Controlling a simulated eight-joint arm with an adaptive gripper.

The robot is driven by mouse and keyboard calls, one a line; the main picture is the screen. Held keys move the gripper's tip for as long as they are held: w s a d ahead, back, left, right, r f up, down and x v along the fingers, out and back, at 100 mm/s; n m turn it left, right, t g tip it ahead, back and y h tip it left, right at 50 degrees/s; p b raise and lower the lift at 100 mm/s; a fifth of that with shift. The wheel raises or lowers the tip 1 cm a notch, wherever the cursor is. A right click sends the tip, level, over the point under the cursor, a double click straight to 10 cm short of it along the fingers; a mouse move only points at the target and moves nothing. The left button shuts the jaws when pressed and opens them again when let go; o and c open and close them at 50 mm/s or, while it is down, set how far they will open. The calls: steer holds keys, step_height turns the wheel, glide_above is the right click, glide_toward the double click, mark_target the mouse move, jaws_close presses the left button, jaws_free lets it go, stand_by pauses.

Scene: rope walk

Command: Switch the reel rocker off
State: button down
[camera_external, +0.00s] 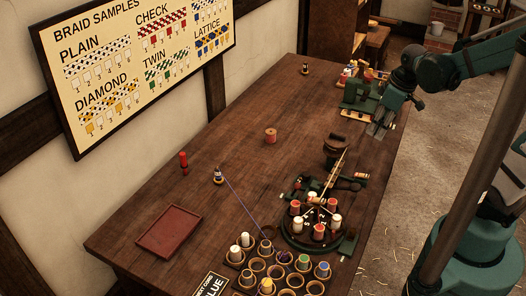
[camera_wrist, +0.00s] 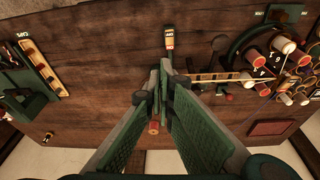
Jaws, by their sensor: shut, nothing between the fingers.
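My gripper (camera_external: 378,131) is shut and empty, pointing down above the right side of the table. In the wrist view its fingertips (camera_wrist: 166,68) meet near the middle. Just beyond them lies a small dark green piece (camera_wrist: 169,40) with a pale label and a reddish-orange part; it seems to be the labelled piece near the table's right edge in the external view (camera_external: 360,176). It may be the reel rocker, but its lettering and switch position are too small to read. The fingertips appear apart from it and higher.
A round braiding machine (camera_external: 318,238) with red and white bobbins stands in front. A green machine (camera_external: 361,94) with spools stands at the far right. The back middle is clear.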

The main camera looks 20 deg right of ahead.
steer(key=shift+a+f+n+g, duration=0.4)
steer(key=shift+a+f+n, duration=0.25)
steer(key=shift+f, duration=0.35)
steer(key=shift+a+f, duration=0.1)
steer(key=shift+f, duration=0.05)
steer(key=b, duration=0.3)
glide_above(362, 174)
steer(key=w, duration=0.1)
steer(key=shift+a+f, duration=0.2)
steer(key=shift+f, duration=2.25)
steer(key=shift+a+f, duration=0.15)
steer(key=shift+f, duration=2.25)
steer(key=shift+s+d+f, duration=0.2)
steer(key=shift+f, duration=0.75)
steer(key=shift+s+d+f, duration=0.15)
steer(key=shift+f, duration=0.75)
steer(key=shift+f+b, duration=0.1)
steer(key=shift+b, duration=0.3)
